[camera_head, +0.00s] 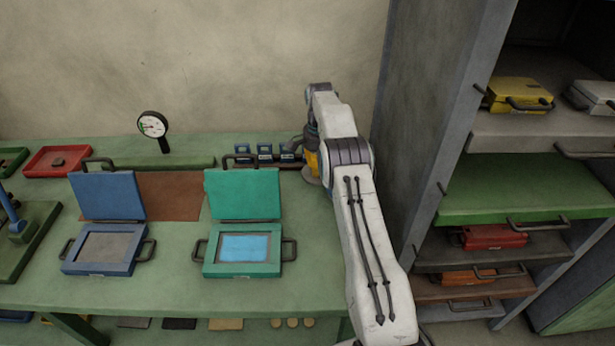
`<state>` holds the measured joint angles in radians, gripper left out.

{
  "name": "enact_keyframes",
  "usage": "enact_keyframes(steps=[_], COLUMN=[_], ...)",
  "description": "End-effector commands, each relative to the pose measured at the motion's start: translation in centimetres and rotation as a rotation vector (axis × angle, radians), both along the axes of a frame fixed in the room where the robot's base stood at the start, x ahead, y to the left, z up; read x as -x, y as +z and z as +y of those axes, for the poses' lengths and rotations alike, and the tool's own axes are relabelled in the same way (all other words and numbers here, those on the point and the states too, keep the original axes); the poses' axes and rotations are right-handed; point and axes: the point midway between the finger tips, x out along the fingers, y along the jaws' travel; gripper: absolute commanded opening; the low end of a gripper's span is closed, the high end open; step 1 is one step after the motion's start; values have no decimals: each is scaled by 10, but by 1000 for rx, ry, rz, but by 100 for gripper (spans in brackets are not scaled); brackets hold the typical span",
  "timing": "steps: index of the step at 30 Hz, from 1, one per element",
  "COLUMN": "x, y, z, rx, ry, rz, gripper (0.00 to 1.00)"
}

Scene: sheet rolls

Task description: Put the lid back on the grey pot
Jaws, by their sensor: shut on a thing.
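My gripper (312,168) is at the back right of the green table, partly hidden behind my white arm. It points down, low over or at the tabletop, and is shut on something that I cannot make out. A yellow patch and a dark lower edge show there, but I cannot tell which part is the gripper and which is the held thing. I cannot pick out a grey pot or its lid in this view.
An open blue case (98,255) and an open teal case (241,268) stand on the green table (185,290). A dial gauge (152,124) and red tray (44,160) are behind. A grey cabinet (430,100) with loaded shelves rises close at right.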

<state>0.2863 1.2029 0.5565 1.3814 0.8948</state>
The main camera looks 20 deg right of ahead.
Motion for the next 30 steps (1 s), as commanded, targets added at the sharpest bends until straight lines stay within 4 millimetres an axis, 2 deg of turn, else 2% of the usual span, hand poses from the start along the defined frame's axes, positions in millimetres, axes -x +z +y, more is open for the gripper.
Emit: enact_keyframes(steps=[6,15,22,30], x=[12,22,27,37], y=[24,45,54,58], z=[-37,-68,-76,-73], rx=[1,-1,-1,0], ry=[-3,-1,1,5], rz=[-1,1,1,0], gripper=[0,0,0,0])
